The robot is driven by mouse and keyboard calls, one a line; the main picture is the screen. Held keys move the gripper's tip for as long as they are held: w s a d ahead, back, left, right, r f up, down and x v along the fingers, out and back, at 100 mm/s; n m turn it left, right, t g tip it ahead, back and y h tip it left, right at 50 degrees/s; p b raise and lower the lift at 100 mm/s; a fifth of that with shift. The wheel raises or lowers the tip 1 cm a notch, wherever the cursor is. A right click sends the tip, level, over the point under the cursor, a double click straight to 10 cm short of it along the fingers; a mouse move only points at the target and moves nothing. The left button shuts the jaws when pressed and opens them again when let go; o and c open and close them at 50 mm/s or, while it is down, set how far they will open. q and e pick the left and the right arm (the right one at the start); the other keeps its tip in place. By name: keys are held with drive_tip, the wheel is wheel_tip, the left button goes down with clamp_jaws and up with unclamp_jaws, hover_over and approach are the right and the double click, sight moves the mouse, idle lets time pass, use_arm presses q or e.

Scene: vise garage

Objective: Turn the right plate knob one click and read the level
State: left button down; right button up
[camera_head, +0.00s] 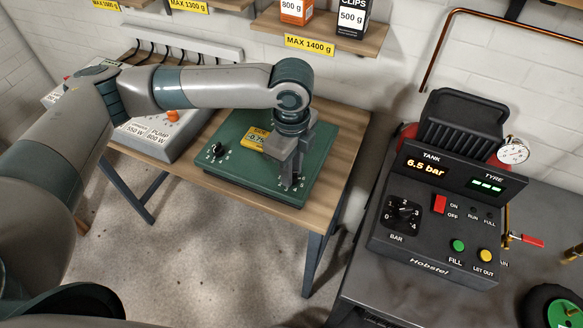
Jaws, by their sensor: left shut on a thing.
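A green plate (238,178) lies on the wooden table. Its left knob (217,149) is black, with small white marks around it. My left gripper (292,178) points down over the plate's right part and is shut at the right knob, which it mostly hides. White dial marks show just beside the fingers. A yellow label (256,138) in the plate's middle shows a small display reading about -0.75, partly covered by my gripper. My right gripper is not in view.
A black compressor unit (432,225) with a 6.5 bar display stands on the grey bench at right. A shelf (325,38) with boxes hangs above. The wooden table (333,188) has bare edges.

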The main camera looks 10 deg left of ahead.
use_arm(q)
drive_tip(key=shift+r+m+p, duration=0.15)
drive_tip(key=shift+m+p, duration=0.55)
drive_tip(key=shift+m, duration=0.1)
drive_tip(key=shift+m+p, duration=0.65)
drive_tip(key=shift+m, duration=0.45)
drive_tip(key=shift+m+p, duration=0.5)
drive_tip(key=shift+m, duration=1.4)
drive_tip(key=shift+w+p, duration=0.1)
drive_tip(key=shift+p, duration=0.2)
drive_tip(key=c, duration=1.6)
unclamp_jaws()
drive_tip(key=shift+o, duration=0.4)
